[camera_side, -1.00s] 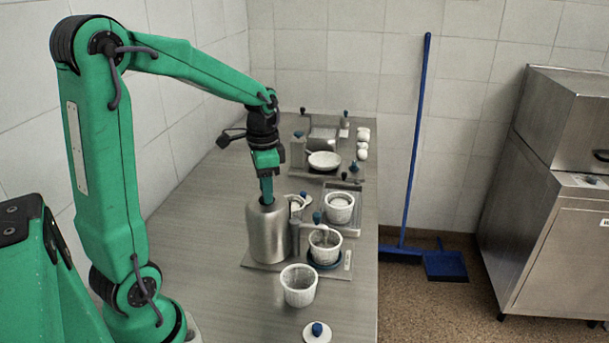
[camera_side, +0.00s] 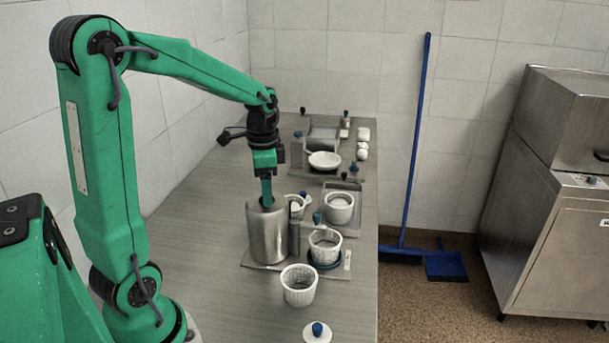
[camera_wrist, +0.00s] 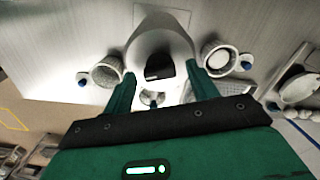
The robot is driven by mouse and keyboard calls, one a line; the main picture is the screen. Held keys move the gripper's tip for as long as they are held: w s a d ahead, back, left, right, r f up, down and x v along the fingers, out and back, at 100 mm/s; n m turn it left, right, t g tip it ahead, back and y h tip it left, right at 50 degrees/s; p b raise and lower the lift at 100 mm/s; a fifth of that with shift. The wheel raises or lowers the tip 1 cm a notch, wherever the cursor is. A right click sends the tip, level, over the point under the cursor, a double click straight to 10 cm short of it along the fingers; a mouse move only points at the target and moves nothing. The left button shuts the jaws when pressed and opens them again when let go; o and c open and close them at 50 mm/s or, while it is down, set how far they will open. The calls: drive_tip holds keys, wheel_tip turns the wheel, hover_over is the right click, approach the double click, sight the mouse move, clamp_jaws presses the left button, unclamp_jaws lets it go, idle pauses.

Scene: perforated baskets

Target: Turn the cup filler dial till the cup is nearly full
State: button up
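The cup filler (camera_side: 268,238) is a tall steel body on a flat base plate. A dark upright part (camera_side: 294,237) stands at its right side. A white perforated cup (camera_side: 324,252) stands upright on a blue round base beside it; its fill level is too small to tell. My gripper (camera_side: 267,202) points down at the filler's top. In the wrist view my gripper (camera_wrist: 160,70) has its two green fingers apart, with a black block (camera_wrist: 160,67) on the grey body between them, gaps showing on both sides. I cannot make out a dial clearly.
Another white basket cup (camera_side: 299,287) stands in front, near a blue-knobbed lid (camera_side: 317,331). More cups (camera_side: 340,208) and a white bowl (camera_side: 324,160) stand behind. The counter (camera_side: 190,230) left of the filler is clear. A blue broom (camera_side: 415,150) leans at the wall.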

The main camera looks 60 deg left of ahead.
drive_tip(key=shift+r, duration=3.95)
drive_tip(key=shift+s+d+r, duration=0.15)
drive_tip(key=shift+s+d, duration=0.05)
drive_tip(key=shift+d, duration=0.3)
drive_tip(key=s+d+n+t, duration=0.5)
drive_tip(key=s+d, duration=0.5)
drive_tip(key=d, duration=0.2)
drive_tip(key=shift+d+f+t, duration=0.3)
drive_tip(key=shift+d+f, duration=0.1)
drive_tip(key=shift+f, duration=0.05)
